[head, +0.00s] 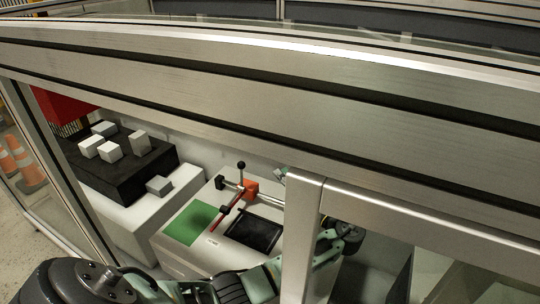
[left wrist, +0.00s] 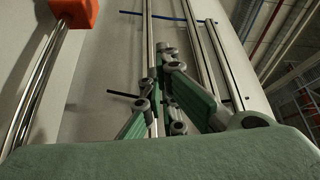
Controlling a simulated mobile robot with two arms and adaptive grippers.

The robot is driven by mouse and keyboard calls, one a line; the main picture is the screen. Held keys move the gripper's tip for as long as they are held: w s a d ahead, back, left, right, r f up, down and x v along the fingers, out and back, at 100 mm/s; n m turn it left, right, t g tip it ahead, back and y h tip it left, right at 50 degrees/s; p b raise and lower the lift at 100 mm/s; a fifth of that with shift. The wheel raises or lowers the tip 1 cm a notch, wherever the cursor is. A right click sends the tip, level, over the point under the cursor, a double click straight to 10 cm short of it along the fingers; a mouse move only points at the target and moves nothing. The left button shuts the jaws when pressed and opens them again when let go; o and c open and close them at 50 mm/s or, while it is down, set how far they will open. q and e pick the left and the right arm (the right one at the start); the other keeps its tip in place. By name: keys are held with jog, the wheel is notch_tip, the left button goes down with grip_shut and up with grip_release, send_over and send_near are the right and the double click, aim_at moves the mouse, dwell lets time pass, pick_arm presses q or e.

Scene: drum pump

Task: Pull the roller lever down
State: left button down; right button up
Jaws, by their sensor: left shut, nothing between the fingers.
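In the head view, an upright lever with a black ball knob (head: 241,166) stands beside an orange block (head: 250,187) on the metal rods. A red bar (head: 226,217) slopes down from there; I cannot tell which part is the roller lever. My right gripper is not seen.
A thick metal frame beam (head: 300,80) and a post (head: 301,240) stand in front of the work area. A green pad (head: 191,222) and a black tray (head: 255,232) lie on the light bench. A black block (head: 130,175) with several grey blocks stands left.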

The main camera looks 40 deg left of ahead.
aim_at(242, 175)
pick_arm(q)
jog(key=s+a, duration=0.1)
jog(key=a, duration=0.8)
jog(key=shift+a+r, duration=0.2)
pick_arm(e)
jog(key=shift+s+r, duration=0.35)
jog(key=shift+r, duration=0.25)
pick_arm(q)
jog(key=shift+s, duration=0.15)
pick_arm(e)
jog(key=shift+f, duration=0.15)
pick_arm(q)
jog(key=shift+s+n+b, duration=0.2)
jog(key=shift+n+b, duration=0.1)
jog(key=shift+b, duration=0.3)
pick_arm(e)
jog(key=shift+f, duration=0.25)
